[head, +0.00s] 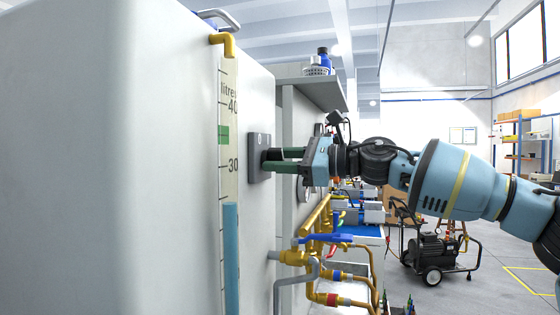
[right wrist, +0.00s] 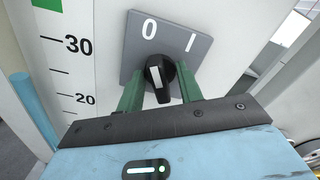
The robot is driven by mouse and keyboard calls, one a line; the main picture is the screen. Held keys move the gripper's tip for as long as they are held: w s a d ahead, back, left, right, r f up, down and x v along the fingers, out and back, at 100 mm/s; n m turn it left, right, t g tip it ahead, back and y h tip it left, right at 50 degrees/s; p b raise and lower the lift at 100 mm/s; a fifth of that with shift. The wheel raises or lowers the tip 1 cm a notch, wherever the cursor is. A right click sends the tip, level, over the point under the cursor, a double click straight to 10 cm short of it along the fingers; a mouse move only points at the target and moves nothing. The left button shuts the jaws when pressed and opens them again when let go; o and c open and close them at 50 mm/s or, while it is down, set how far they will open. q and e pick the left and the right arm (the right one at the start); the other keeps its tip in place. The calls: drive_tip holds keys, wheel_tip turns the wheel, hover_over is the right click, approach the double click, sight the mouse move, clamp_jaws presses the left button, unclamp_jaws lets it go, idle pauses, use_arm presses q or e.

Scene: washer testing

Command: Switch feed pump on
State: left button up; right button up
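The feed pump switch is a black rotary knob (right wrist: 160,76) on a grey plate (right wrist: 190,50) marked 0 and I. Its white line points towards 0. In the head view the plate (head: 259,157) is seen edge-on on the white tank's side. My right gripper (head: 268,160) reaches it from the right. In the right wrist view its green fingers (right wrist: 160,90) stand on either side of the knob, with narrow gaps seeming to show; contact is hard to judge. My left gripper is not in view.
A litre scale (head: 229,130) with a blue column (head: 231,255) is left of the switch. Yellow pipes with a blue-handled valve (head: 325,239) lie below my right gripper. A grey shelf (head: 315,90) juts out above. A wheeled black machine (head: 432,252) stands on the floor behind.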

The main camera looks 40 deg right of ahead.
clamp_jaws()
drive_tip(key=shift+m, duration=1.2)
drive_tip(key=m, duration=0.2)
drive_tip(key=shift+m, duration=0.3)
drive_tip(key=m, duration=0.2)
drive_tip(key=shift+m, duration=0.3)
drive_tip(key=m, duration=0.3)
drive_tip(key=shift+p, duration=0.4)
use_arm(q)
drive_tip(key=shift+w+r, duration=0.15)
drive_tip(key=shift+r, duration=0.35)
use_arm(e)
drive_tip(key=shift+m, duration=0.5)
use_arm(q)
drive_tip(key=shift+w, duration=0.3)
use_arm(e)
drive_tip(key=shift+m, duration=0.3)
